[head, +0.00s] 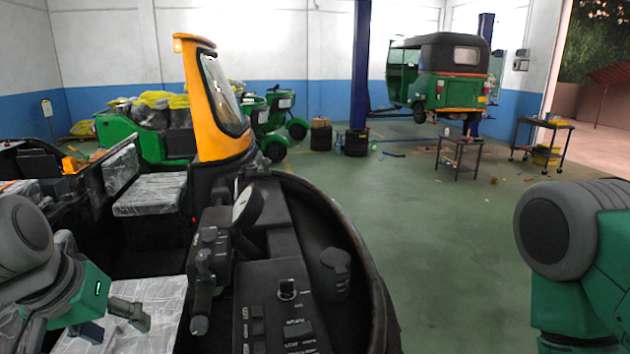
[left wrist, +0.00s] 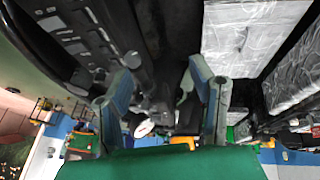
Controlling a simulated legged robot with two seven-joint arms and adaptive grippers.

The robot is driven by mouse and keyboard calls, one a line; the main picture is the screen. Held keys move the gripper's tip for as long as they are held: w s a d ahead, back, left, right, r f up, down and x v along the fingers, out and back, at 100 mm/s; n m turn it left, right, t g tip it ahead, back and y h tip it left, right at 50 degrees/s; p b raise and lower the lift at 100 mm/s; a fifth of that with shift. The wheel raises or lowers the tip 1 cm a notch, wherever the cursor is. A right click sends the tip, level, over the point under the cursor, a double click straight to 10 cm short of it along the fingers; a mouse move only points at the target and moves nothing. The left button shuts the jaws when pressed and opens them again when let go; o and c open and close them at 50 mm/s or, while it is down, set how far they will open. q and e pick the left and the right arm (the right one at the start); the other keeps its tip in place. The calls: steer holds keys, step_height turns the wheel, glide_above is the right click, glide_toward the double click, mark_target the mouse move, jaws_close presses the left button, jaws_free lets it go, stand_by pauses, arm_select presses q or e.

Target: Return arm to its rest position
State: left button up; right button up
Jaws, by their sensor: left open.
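My left gripper (head: 110,322) is at the lower left of the head view, over the plastic-wrapped seat (head: 140,300) of the near rickshaw. Its two fingers are spread and nothing is between them. In the left wrist view the fingers (left wrist: 163,92) also stand apart and empty, with the rickshaw's black console and a wrapped seat beyond. My right arm (head: 575,250) shows at the right edge of the head view, with a grey rounded joint and green links. Its gripper is out of view.
The black control console (head: 275,310) and lever (head: 203,290) stand right of my left gripper. The yellow front pillar (head: 212,110) rises ahead. A green rickshaw (head: 445,85) is raised at the back. The green floor (head: 440,240) between console and right arm is clear.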

arm_select(q)
steer(key=s+a+f+m+g+y+b, duration=0.1)
steer(key=s+f+b, duration=0.2)
steer(key=f, duration=0.6)
steer(key=s+f+g+b, duration=0.1)
steer(key=s+f+b, duration=0.2)
steer(key=f, duration=0.7)
steer(key=s+a+f+m+g+y+b, duration=0.1)
steer(key=s+f+b, duration=0.15)
steer(key=f, duration=0.65)
steer(key=s+d+f+m+b, duration=0.1)
steer(key=s+f+b, duration=0.3)
steer(key=f, duration=0.5)
steer(key=s+d+f+g+h+b, duration=0.1)
steer(key=s+d+f+b, duration=0.1)
steer(key=s+f, duration=0.6)
steer(key=shift+s+f+m+b, duration=0.4)
steer(key=shift+f+b, duration=0.45)
steer(key=shift+f, duration=0.05)
arm_select(e)
step_height(320, 180, down, 16)
steer(key=shift+s+d+f, duration=0.15)
steer(key=shift+s+d, duration=0.2)
steer(key=shift+d, duration=0.05)
arm_select(q)
steer(key=shift+a, duration=0.1)
arm_select(e)
steer(key=shift+a, duration=0.2)
